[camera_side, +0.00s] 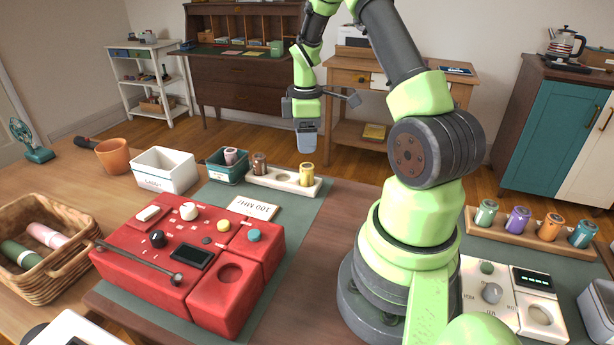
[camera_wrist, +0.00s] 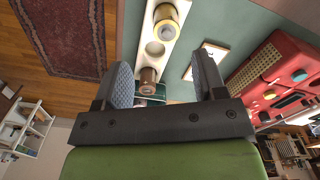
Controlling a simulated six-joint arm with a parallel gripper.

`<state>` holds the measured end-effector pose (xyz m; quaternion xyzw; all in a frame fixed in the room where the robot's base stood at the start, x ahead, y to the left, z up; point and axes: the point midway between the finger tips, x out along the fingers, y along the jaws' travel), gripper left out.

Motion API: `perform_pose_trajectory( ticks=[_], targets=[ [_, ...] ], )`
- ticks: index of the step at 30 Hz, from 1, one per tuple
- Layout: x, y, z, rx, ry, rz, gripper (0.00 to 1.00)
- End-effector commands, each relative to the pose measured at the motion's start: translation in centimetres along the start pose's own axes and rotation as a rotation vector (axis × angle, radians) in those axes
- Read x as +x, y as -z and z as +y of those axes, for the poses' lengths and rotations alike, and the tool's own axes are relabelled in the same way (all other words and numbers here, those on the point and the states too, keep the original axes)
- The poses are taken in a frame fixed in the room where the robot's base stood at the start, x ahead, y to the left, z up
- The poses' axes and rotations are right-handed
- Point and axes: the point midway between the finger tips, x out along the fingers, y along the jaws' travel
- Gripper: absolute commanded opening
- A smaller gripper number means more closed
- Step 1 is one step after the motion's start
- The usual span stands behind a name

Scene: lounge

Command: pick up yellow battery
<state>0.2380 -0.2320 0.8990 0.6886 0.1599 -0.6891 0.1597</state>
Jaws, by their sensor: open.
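The yellow battery (camera_side: 307,174) stands upright at the right end of a white holder (camera_side: 283,183) in the side view. In the wrist view the yellow battery (camera_wrist: 168,22) is near the top, ahead of my fingers, with an empty round slot (camera_wrist: 155,48) beside it. My gripper (camera_side: 306,150) points down, just above the yellow battery in the side view, and does not visibly touch it. In the wrist view my gripper (camera_wrist: 161,65) has its two grey pads wide apart with nothing held between them.
A brown battery (camera_side: 259,163) stands at the holder's other end. A green box (camera_side: 227,170) holds a pinkish battery. A white sign (camera_side: 253,208) and a red console (camera_side: 190,250) lie nearer the camera. A wooden rack (camera_side: 530,238) with several batteries is at right.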

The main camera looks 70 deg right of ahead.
Motion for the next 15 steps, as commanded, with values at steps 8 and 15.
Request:
perform_pose_trajectory(
  ticks=[8,15],
  targets=[
    [3.0,0.0,-0.2,0.001,0.002,0.0,0.64],
    [6.5,-0.2,-1.0,0.002,0.004,-0.001,0.64]
  ],
)
